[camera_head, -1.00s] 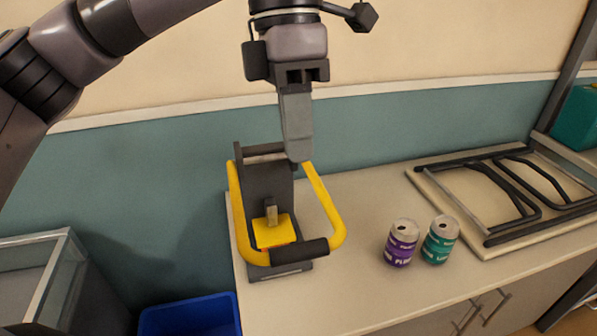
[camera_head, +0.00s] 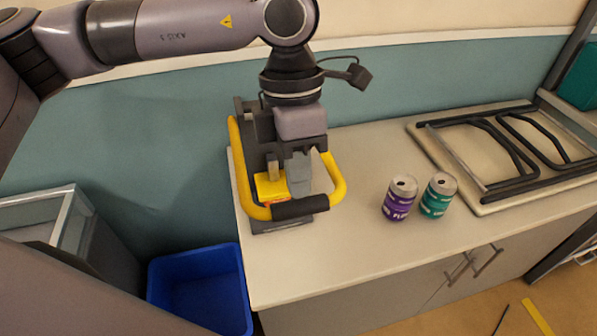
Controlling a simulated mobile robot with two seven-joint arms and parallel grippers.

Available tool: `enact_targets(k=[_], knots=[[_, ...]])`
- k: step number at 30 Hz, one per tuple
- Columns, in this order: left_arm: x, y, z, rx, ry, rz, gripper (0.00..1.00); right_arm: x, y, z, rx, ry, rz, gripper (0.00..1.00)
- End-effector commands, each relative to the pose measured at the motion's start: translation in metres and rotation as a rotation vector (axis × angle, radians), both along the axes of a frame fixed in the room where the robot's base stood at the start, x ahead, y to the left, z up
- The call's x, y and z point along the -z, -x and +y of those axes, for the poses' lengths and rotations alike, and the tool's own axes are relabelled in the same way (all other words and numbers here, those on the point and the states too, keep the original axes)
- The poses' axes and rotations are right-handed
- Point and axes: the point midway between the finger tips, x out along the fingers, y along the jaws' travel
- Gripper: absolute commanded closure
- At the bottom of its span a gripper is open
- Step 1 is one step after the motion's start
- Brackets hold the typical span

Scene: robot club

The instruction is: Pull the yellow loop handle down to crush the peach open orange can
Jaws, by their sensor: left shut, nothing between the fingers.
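A dark can crusher (camera_head: 256,148) stands at the left end of the counter. Its yellow loop handle (camera_head: 336,184) is low, with the black grip bar (camera_head: 300,207) across the front near the base. A yellow block (camera_head: 271,187) sits inside the loop. A thin orange strip (camera_head: 276,199) shows under it; I cannot tell whether this is the peach can, and no whole orange can shows. My left gripper (camera_head: 299,186) is shut and empty, pointing down inside the loop just behind the grip bar. I cannot tell whether it touches the bar. My right gripper is not in view.
A purple can (camera_head: 399,199) and a teal can (camera_head: 438,196) stand upright on the counter (camera_head: 350,245), right of the crusher. A folded black-framed table (camera_head: 470,160) lies farther right. A blue bin (camera_head: 203,290) is on the floor at left, near a glass-topped case (camera_head: 50,212).

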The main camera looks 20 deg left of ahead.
Motion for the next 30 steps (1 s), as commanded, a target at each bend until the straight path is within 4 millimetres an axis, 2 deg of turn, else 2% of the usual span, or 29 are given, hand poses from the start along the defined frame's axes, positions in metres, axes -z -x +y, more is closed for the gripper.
enact_targets(k=[5,16,25,30], knots=[[0.008,0.002,-0.001,0.000,0.000,-0.001,1.00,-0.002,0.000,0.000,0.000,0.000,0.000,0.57],[0.010,0.002,-0.001,0.001,0.000,-0.002,1.00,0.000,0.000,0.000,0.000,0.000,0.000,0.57],[0.028,0.004,-0.003,0.003,-0.017,-0.025,1.00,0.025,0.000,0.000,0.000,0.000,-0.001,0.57],[0.031,0.006,-0.003,0.004,-0.026,-0.029,1.00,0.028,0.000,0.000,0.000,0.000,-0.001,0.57]])
